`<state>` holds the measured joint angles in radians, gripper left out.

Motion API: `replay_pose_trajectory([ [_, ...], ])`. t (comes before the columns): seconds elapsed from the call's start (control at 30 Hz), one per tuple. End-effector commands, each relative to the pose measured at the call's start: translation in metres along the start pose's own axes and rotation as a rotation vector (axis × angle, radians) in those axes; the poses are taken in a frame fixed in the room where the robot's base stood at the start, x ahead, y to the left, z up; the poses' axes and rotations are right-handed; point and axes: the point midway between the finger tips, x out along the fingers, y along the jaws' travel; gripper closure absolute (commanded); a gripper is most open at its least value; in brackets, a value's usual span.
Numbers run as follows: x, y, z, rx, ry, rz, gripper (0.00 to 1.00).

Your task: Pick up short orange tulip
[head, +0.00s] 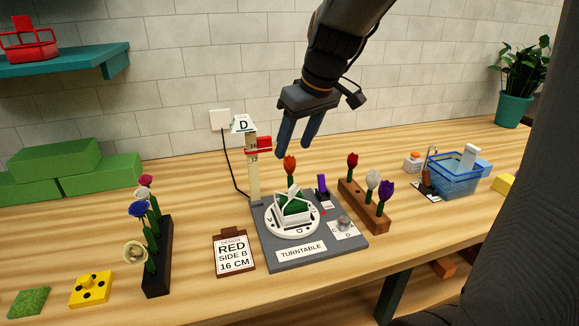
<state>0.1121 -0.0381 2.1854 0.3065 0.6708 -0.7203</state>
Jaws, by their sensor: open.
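An orange-red tulip (290,162) stands upright near the middle of the turntable station (315,252), its green stem running down behind the white frame on the dial; where the stem ends is hidden. My gripper (296,144) points down with its two blue fingers apart and empty. In the picture its fingertips are just above the orange-red tulip's bloom; I cannot tell the depth gap. A brown wooden rack (362,208) to the right holds a red tulip (352,159), a white flower (373,180) and a purple tulip (386,190).
A height post (254,178) with a red slider stands left of the tulip. A dark rack (157,262) with several flowers is at left. A design card (233,253) lies in front. A blue basket (453,177) stands at right.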

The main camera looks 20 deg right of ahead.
Motion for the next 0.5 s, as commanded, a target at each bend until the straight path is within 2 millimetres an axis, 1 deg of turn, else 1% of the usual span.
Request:
replay_pose_trajectory([
  [0.13,0.012,0.0,0.0,-0.002,-0.003,-0.002,0.48],
  [0.4,0.045,0.001,-0.002,0.0,-0.002,-0.001,0.48],
  [0.5,0.051,0.001,-0.002,0.0,-0.002,0.0,0.48],
])
